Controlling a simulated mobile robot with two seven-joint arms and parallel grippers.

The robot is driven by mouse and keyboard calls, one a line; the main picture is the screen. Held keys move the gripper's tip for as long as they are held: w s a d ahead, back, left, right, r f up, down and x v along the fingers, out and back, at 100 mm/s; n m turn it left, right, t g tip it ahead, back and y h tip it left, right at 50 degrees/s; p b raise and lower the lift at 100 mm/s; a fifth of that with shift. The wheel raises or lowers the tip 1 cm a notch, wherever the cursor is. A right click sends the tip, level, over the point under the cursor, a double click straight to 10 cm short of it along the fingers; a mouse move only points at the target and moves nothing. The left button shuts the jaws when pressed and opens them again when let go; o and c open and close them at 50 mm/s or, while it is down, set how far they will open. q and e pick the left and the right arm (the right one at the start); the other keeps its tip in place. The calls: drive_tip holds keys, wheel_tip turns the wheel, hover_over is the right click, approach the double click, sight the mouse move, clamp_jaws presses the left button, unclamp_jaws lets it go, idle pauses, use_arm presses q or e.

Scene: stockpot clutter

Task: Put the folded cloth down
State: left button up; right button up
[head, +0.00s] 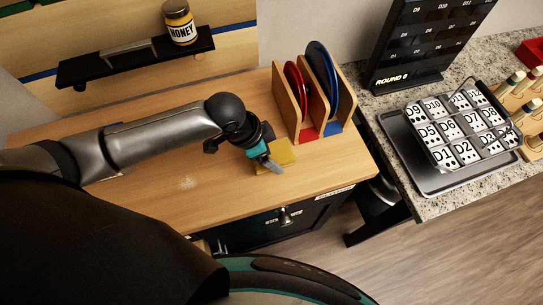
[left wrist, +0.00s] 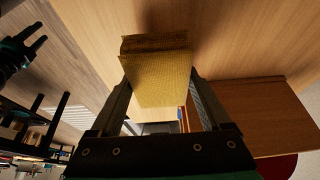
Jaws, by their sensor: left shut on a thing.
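The folded cloth (head: 282,154) is yellow and square, at the right part of the wooden counter in the head view. My left gripper (head: 270,163) is shut on it. In the left wrist view the cloth (left wrist: 160,78) sits between the two fingers, its layered edge towards the counter surface. I cannot tell whether it touches the wood. My right gripper (left wrist: 38,36) shows at the left edge of the left wrist view, apart from the cloth, its fingers spread and empty.
A wooden rack (head: 290,104) with a red and a blue plate stands just behind the cloth. A honey jar (head: 179,22) stands on a black shelf (head: 135,57). The wooden counter (head: 190,183) is clear around my left forearm. A tray (head: 425,172) with numbered cards lies on the granite counter.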

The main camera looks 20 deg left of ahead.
use_arm(q)
drive_tip(key=shift+f, duration=1.1)
drive_tip(key=o, duration=1)
drive_tip(key=shift+f, duration=0.15)
drive_tip(key=shift+s, duration=0.1)
drive_tip(key=shift+r, duration=0.3)
drive_tip(key=p+v, duration=0.1)
drive_tip(key=v, duration=1)
drive_tip(key=shift+s+a+r, duration=0.1)
drive_tip(key=shift+a+r, duration=0.05)
drive_tip(key=shift+r, duration=0.2)
